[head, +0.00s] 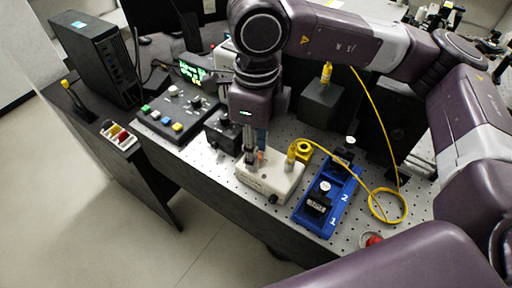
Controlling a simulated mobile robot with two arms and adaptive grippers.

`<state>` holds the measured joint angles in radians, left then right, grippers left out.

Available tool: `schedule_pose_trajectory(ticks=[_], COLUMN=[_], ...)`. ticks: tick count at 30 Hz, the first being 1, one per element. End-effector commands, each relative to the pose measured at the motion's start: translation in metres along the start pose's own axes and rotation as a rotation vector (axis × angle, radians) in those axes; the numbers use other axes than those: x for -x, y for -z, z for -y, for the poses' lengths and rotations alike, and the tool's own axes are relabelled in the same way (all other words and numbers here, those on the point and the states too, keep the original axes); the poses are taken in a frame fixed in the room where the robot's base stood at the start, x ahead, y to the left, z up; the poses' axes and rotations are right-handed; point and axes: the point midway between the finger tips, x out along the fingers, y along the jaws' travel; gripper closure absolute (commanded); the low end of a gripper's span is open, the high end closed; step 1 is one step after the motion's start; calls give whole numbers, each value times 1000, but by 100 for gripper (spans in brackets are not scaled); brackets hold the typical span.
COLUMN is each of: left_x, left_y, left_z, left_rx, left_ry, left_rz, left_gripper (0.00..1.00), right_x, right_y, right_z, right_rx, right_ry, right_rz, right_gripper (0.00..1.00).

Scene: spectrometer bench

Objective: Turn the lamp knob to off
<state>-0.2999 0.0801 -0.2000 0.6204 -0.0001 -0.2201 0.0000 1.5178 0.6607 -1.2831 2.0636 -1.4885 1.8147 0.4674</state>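The cream box (277,184) with small print on its front stands near the front edge of the perforated bench. A brass fitting (291,157) rises from its right end, and a small orange-red spot (261,155) shows on its top. My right gripper (250,158) points down over the left end of this box, its fingertips at or just above the top. The fingers are too small to tell whether they are open or shut. No knob shows clearly as the lamp knob; the gripper hides part of the box top. My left gripper is not in view.
A blue tray (347,192) marked 1 and 2 stands right of the box. A yellow cable (374,108) loops across the bench (320,150). A dark control panel (176,113) with coloured buttons and a green-lit display (193,71) are at left. A red button (374,240) sits near the front.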

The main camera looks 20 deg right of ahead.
Motion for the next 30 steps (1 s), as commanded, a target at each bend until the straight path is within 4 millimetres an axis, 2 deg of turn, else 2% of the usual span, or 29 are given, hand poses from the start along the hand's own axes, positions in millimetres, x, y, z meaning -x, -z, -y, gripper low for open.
schedule_pose_trajectory(ticks=[7, 11, 14, 24, 30], left_x=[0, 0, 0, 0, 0], left_y=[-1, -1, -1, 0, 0], left_z=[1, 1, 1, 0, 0], left_rx=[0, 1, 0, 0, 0], left_ry=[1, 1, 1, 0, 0], left_rz=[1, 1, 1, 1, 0], left_gripper=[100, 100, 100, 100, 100], right_x=[-1, 6, 21, 91, 115], right_y=[0, 0, -1, -1, 0], right_z=[0, 0, 0, 0, 0], right_rx=[0, -1, -1, -1, -1], right_ry=[-2, 0, 0, 1, -1], right_rz=[-1, 0, 3, 2, 1], right_gripper=[67, 67, 67, 67, 67])
